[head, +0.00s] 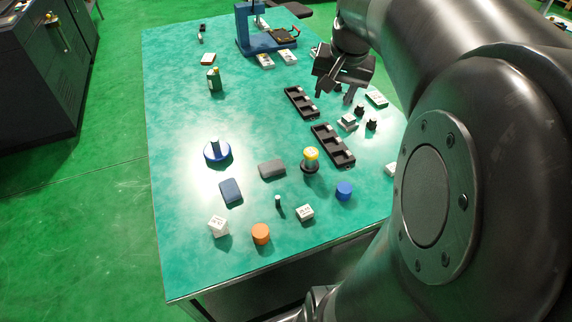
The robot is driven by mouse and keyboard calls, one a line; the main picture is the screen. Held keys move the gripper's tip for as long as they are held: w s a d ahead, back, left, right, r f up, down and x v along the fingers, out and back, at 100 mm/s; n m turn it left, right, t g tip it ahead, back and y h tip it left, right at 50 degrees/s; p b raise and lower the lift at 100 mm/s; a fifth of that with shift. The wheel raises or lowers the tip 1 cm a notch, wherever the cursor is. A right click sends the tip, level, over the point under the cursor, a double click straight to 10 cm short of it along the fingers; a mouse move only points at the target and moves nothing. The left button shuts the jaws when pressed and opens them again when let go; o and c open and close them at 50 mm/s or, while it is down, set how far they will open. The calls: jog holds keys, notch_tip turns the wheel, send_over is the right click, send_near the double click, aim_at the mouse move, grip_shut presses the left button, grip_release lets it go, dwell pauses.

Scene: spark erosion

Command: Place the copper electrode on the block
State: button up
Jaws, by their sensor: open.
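My gripper (334,94) is open and empty, at the upper right above the green table, near the black trays. No piece shows clearly as the copper electrode. Which piece is the block is also unclear. A grey block (272,169) and a blue-grey block (231,190) lie flat in the middle, with white marked blocks (218,225) (305,213) nearer the front. All of these are apart from my gripper.
A blue machine stand (243,30) stands at the back. Two black trays (299,103) (332,146) hold small pieces. The table's left middle is clear.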

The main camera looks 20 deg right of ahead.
jog(key=s+a+f+n+t, duration=0.2)
jog(key=s+a+n, duration=0.5)
jog(key=s+a, duration=0.6)
jog(key=a+f, duration=0.1)
jog(key=a, duration=0.2)
jog(key=shift+s+a+f+y, duration=0.15)
jog(key=shift+s+a+y, duration=0.15)
jog(key=shift+s, duration=0.1)
